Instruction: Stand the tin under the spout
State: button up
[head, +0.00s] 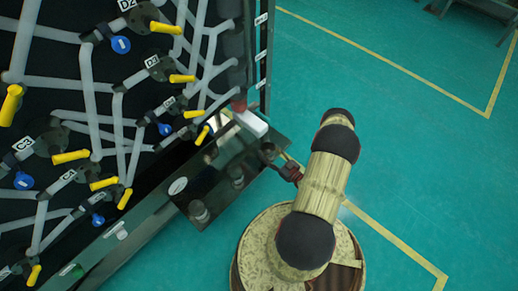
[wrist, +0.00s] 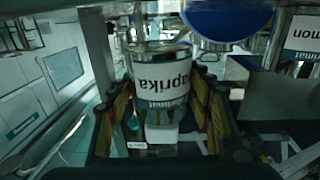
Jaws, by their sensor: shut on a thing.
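The tin (wrist: 160,75), with a white label reading roughly "paprika", sits between the two fingers of my gripper (wrist: 160,115) in the wrist view. The fingers are shut on its sides. I cannot pick out the spout with certainty in either view.
A valve panel (head: 70,110) with yellow handles rises at left. The wrist view shows a blue round part (wrist: 230,22) and another labelled tin (wrist: 303,38).

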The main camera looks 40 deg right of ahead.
aim_at(263, 150)
jog(key=w+b, duration=0.1)
jog(key=w, duration=0.5)
jog(key=shift+w+b, duration=0.35)
jog(key=shift+w, duration=0.05)
jog(key=shift+f+b, duration=1)
jog(key=shift+f, duration=0.75)
jog(key=shift+f, duration=0.2)
jog(key=o, duration=1.1)
jog(key=shift+c, duration=0.2)
jog(key=shift+o, duration=0.5)
jog(key=shift+r, duration=0.15)
jog(key=shift+s, duration=0.3)
jog(key=s+p, duration=0.3)
jog(key=s, duration=0.8)
jog(key=shift+s, duration=0.2)
